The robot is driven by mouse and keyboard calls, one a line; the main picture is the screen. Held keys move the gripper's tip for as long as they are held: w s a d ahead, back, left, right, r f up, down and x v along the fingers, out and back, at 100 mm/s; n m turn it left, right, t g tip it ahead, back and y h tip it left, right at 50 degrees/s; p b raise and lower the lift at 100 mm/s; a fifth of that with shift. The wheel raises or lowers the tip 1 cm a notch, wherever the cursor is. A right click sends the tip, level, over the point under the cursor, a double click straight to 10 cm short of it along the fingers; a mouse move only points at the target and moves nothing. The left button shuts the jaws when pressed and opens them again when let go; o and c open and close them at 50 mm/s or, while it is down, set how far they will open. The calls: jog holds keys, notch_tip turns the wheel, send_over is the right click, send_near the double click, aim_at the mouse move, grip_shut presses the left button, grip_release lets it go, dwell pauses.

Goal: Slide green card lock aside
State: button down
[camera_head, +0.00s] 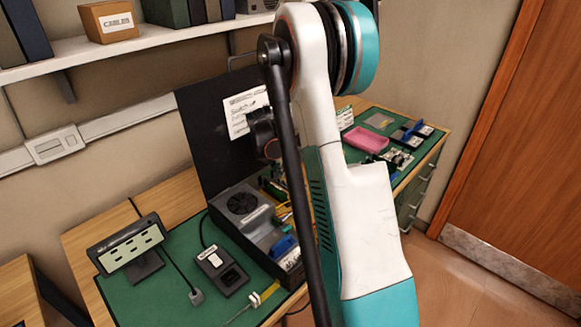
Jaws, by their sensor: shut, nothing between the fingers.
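An open computer case (227,222) stands on the green mat, with its black side panel (200,135) upright behind it. A fan (241,203) and a blue part (284,246) show in the case. Some green and yellow parts (281,196) show at its right side beside my arm; I cannot make out the green card lock among them. The dark end of my arm reaches down over the right of the case. My gripper (273,178) is small, dark and mostly hidden behind my arm; it is shut and empty. I cannot tell whether it touches anything.
A small panel with ports (127,243) stands at the left on the mat. A black box with a cable (221,269) lies in front of the case. A shelf (150,36) runs above.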

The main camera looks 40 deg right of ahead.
jog(key=w+p+v, duration=0.1)
jog(key=p+v, duration=0.1)
jog(key=v, duration=0.7)
jog(key=shift+s+r+p, duration=0.3)
jog(key=shift+s+p, duration=0.05)
jog(key=shift+d, duration=0.1)
